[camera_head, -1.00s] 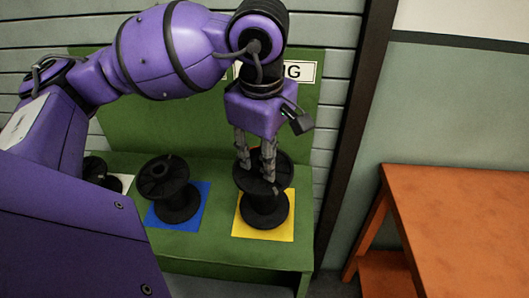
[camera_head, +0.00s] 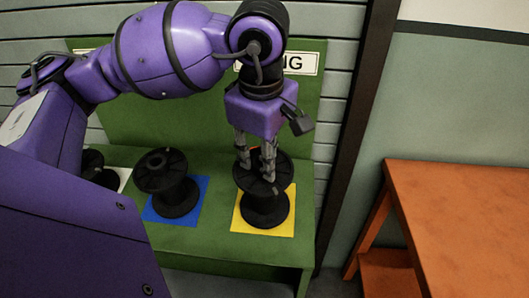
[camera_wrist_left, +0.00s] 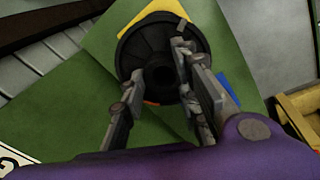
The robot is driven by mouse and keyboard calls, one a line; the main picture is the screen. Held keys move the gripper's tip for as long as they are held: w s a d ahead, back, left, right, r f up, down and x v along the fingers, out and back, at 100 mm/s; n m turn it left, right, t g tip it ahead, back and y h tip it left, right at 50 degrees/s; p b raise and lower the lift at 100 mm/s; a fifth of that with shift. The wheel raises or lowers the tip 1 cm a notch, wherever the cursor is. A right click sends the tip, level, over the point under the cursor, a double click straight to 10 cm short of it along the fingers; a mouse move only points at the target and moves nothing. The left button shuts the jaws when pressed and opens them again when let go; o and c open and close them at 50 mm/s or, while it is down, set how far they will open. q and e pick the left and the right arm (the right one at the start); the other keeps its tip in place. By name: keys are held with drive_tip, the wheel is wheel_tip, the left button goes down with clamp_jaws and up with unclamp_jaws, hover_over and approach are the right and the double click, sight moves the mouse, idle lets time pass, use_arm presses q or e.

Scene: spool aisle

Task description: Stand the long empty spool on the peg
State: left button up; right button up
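A black spool (camera_head: 266,208) stands upright on a yellow square (camera_head: 243,222) of the green bench. In the left wrist view, the spool (camera_wrist_left: 140,50) shows from above, with a dark hole in its middle. My left gripper (camera_head: 256,170) points down at its top flange. Its fingers (camera_wrist_left: 158,88) are apart, one on each side of the hole, and the fingertips overlap the flange in both views. I cannot tell whether they touch it. A second black spool (camera_head: 174,195) stands on a blue square. Which spool is long and empty is not clear. No peg is recognisable. My right gripper is not in view.
A third black spool (camera_head: 103,178), on a white square, is partly hidden by my left arm. A green back panel (camera_head: 200,118) with a partly covered sign rises behind the bench. An orange table (camera_head: 460,210) stands at the right, with a gap between it and the bench.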

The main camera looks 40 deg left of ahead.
use_arm(q)
drive_tip(key=o, duration=0.5)
drive_tip(key=shift+r, duration=0.15)
wheel_tip(320, 180, up, 12)
drive_tip(key=s+d, duration=0.1)
drive_tip(key=s, duration=0.1)
drive_tip(key=shift+f, duration=0.2)
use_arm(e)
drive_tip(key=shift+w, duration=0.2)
use_arm(q)
drive_tip(key=shift+d, duration=0.15)
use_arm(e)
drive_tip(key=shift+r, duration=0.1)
